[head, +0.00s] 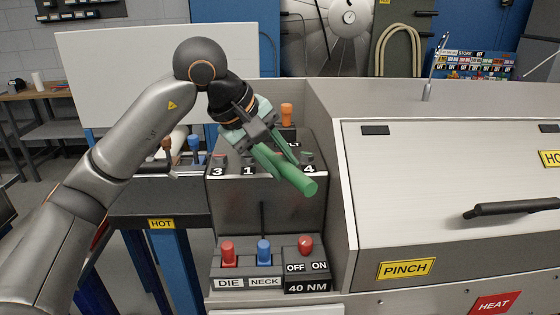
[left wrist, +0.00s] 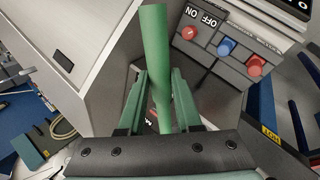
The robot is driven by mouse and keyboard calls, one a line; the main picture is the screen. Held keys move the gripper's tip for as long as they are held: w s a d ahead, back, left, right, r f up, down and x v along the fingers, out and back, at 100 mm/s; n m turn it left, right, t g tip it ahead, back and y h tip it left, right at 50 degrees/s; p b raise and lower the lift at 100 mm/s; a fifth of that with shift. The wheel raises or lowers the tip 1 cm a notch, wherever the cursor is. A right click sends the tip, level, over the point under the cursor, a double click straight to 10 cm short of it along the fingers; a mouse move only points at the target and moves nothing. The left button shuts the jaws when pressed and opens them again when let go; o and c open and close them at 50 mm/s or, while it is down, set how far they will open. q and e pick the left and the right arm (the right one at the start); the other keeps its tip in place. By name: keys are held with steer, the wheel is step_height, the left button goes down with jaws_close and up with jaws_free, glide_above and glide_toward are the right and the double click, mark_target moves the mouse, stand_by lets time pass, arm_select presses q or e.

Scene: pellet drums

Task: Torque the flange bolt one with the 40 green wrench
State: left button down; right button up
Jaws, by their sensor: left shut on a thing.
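My left gripper (head: 272,152) is shut on the green wrench (head: 309,187), whose round green handle points down and right in the head view. In the left wrist view, the green handle (left wrist: 156,50) runs up from between the fingers (left wrist: 158,105). The wrench's working end is hidden by the gripper, so I cannot tell whether it touches a bolt. Below and behind it is a grey step with number plates 3 (head: 218,171), 1 (head: 248,170) and 4 (head: 309,168). The flange bolts are mostly covered, and bolt one cannot be made out clearly. My right gripper is not in view.
An orange handle (head: 287,113) stands behind the gripper; a blue one (head: 195,143) stands to its left. A lower panel holds a red switch (head: 228,250), a blue switch (head: 264,250) and a red 40 NM knob (head: 306,244). A large metal housing (head: 430,200) flanks the right.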

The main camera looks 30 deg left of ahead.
arm_select(q)
steer(key=shift+f, duration=0.15)
steer(key=shift+f+b, duration=0.45)
steer(key=shift+b, duration=0.1)
steer(key=shift+f+b, duration=0.3)
steer(key=shift+f, duration=0.15)
stand_by(0.4)
steer(key=shift+s+a+m+g+h+b, duration=0.5)
steer(key=shift+s+a+m+h, duration=0.2)
steer(key=shift+s+a+m, duration=0.85)
stand_by(2.1)
steer(key=shift+s+a+m+g+h, duration=0.3)
steer(key=shift+s+a+m, duration=0.25)
steer(key=shift+a+m, duration=0.25)
steer(key=shift+s+a+m+g+h, duration=0.2)
steer(key=shift+s+a+m+g, duration=0.25)
steer(key=shift+a+m, duration=0.35)
stand_by(1.2)
